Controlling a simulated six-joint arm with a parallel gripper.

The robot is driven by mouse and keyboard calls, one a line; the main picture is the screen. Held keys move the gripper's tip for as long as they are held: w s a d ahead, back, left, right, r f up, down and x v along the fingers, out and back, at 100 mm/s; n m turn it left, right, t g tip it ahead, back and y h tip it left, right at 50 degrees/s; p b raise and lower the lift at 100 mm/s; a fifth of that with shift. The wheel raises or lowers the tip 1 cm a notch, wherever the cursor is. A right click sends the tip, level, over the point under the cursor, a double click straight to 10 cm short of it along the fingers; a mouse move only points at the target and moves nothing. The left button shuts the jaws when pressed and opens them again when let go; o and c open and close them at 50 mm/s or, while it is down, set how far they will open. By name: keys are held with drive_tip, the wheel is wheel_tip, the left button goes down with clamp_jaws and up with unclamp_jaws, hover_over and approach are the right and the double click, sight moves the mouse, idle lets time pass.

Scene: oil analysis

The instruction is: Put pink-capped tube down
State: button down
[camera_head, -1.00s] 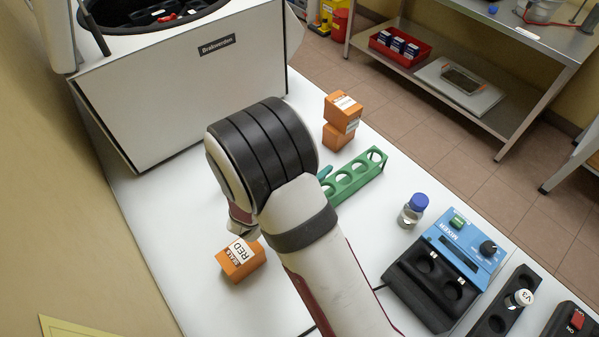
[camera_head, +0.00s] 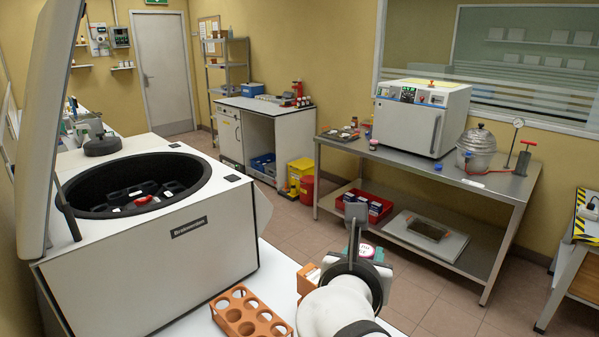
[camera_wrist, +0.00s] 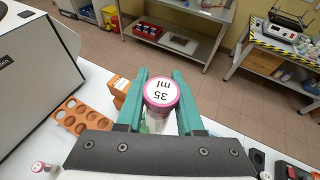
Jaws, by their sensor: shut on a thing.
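The pink-capped tube (camera_wrist: 161,93) is between the green fingers of my gripper (camera_wrist: 160,100) in the wrist view. In the head view the pink-rimmed cap (camera_head: 365,250) shows beside my gripper, partly hidden by my arm. The tube appears held above the bench's far edge region, to the right of an orange rack (camera_head: 247,326) with round holes, which also shows in the wrist view (camera_wrist: 69,106).
A large open centrifuge (camera_head: 165,265) stands left on the white bench. Another small capped tube (camera_wrist: 40,166) is at the lower left of the wrist view. A steel table (camera_head: 430,175) stands across the floor.

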drive_tip(key=shift+s+d+r, duration=0.1)
drive_tip(key=shift+s+r, duration=0.1)
drive_tip(key=shift+r, duration=0.85)
drive_tip(key=w+a+f+n+y, duration=0.1)
drive_tip(key=w+a+f, duration=0.4)
drive_tip(key=w+a, duration=0.3)
drive_tip(key=w+a+f, duration=0.6)
drive_tip(key=a, duration=0.4)
drive_tip(key=shift+n+t+y, duration=0.3)
drive_tip(key=shift+n+y, duration=0.1)
drive_tip(key=shift+y, duration=0.1)
drive_tip(key=a+f, duration=2.4)
drive_tip(key=shift+f, duration=0.3)
drive_tip(key=c, duration=0.5)
unclamp_jaws()
drive_tip(key=shift+c, duration=0.2)
